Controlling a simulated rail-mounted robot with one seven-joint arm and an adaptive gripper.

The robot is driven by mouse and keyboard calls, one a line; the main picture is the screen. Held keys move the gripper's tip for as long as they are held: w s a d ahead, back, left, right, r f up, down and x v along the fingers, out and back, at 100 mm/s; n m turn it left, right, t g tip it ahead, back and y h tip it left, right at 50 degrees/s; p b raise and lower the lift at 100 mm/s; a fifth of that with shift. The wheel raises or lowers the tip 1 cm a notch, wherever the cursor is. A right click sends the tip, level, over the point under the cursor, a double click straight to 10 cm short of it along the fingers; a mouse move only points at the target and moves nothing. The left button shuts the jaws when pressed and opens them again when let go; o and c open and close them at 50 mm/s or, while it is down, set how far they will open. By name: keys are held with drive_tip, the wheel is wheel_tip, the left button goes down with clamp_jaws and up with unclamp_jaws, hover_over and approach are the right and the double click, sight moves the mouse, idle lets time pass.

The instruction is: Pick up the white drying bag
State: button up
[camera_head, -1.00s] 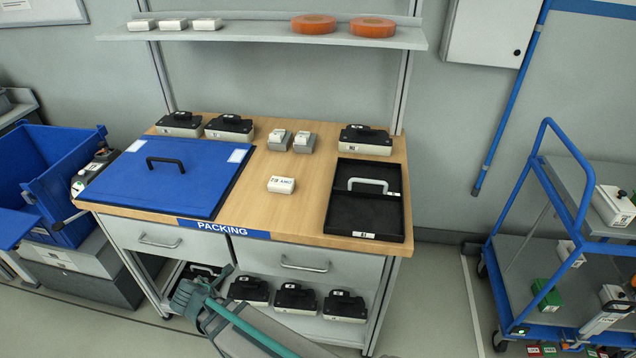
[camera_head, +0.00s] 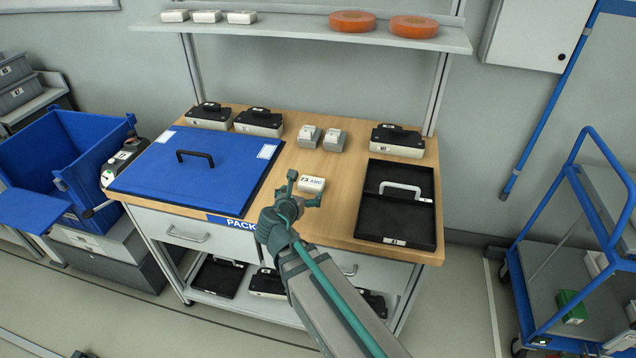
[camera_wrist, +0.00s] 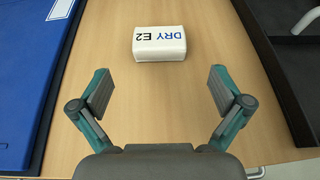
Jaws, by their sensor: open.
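The white drying bag (camera_head: 312,183) lies on the wooden bench top, between the blue lid and the black tray. In the wrist view the bag (camera_wrist: 159,43) shows the print "DRY E2", upside down, and sits ahead of my fingers, centred between them. My gripper (camera_head: 302,190) is over the front part of the bench and hides a little of the bag's near side in the head view. In the wrist view my gripper (camera_wrist: 160,92) is open, with nothing between its two fingers. The bag is apart from both fingers.
The blue lid (camera_head: 207,165) with a black handle lies left of the bag. The black tray (camera_head: 382,222) with a grey handle lies right. Bare wood (camera_wrist: 205,115) surrounds the bag.

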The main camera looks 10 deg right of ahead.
sight(310, 184)
drive_tip(key=x, duration=0.4)
drive_tip(key=shift+a+p, duration=0.15)
drive_tip(key=shift+p, duration=0.15)
drive_tip(key=shift+p+x, duration=0.9)
drive_tip(key=shift+x, duration=2.15)
drive_tip(key=shift+s+f, duration=0.15)
drive_tip(key=c, duration=0.9)
